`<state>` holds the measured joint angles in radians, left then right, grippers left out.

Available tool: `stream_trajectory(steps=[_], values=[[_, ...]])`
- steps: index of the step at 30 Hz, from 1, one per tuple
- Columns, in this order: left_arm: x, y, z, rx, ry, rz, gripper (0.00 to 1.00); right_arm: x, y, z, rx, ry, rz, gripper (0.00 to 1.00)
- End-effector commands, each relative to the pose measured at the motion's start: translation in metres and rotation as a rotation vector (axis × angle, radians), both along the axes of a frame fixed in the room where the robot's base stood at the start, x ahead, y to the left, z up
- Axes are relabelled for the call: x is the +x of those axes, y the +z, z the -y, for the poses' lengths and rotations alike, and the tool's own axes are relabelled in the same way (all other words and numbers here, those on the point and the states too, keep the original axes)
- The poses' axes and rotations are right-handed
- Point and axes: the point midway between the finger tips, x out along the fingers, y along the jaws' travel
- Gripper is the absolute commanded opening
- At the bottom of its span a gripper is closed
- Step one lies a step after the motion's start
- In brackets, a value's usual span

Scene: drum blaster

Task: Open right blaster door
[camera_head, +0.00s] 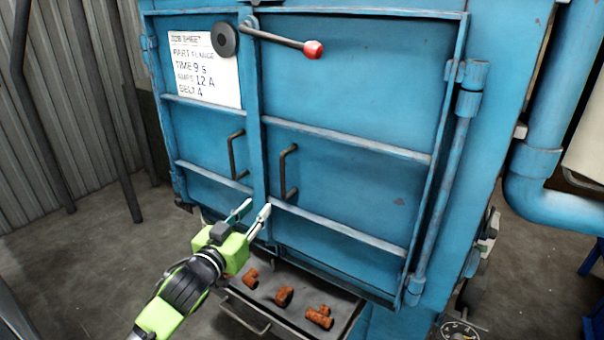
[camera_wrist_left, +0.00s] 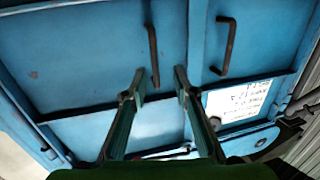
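The blue right blaster door (camera_head: 345,105) looks shut beside the left door (camera_head: 205,130). Its dark bar handle (camera_head: 286,172) stands near its left edge; the left door has a similar handle (camera_head: 233,156). A latch lever with a red knob (camera_head: 313,49) lies across the top of the right door. My left gripper (camera_head: 256,208) is open and empty, below the two handles. In the left wrist view the picture is turned over: the right door (camera_wrist_left: 80,60) is on the left, and its handle (camera_wrist_left: 152,55) is just beyond the open fingers (camera_wrist_left: 160,78).
A tray (camera_head: 262,322) with several rusty pipe fittings (camera_head: 284,296) juts out below the doors. A paper sheet (camera_head: 205,70) is on the left door. A thick blue pipe (camera_head: 545,150) stands at the right. The floor (camera_head: 60,260) at the left is mostly clear.

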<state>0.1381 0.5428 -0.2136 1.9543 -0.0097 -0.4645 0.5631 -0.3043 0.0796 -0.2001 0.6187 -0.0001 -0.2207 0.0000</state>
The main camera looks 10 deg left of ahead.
Motion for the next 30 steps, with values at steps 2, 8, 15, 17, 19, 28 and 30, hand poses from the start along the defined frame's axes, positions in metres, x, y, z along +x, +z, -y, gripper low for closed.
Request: stream_trajectory(steps=[2,8,15,17,19,28,30], values=[[-0.003,0.021,0.005,-0.005,-0.012,0.028,0.27,0.001,0.002,0.0,0.0,0.0,0.001,0.4],[0.008,0.03,0.008,-0.009,-0.016,0.041,0.27,0.004,0.007,0.0,0.0,0.0,0.005,0.4],[0.046,0.032,0.014,-0.009,-0.015,0.04,0.27,0.009,0.021,0.0,0.001,0.0,0.012,0.4],[0.056,0.031,0.016,-0.009,-0.016,0.04,0.27,0.009,0.024,0.0,0.001,0.0,0.012,0.4],[0.068,0.031,0.017,-0.009,-0.015,0.04,0.27,0.009,0.027,0.0,0.001,0.0,0.012,0.4],[0.111,0.03,0.024,-0.009,-0.015,0.039,0.27,0.006,0.038,0.0,0.001,0.0,0.008,0.4],[0.118,0.03,0.025,-0.008,-0.015,0.04,0.27,0.005,0.04,0.0,0.001,0.0,0.008,0.4]])
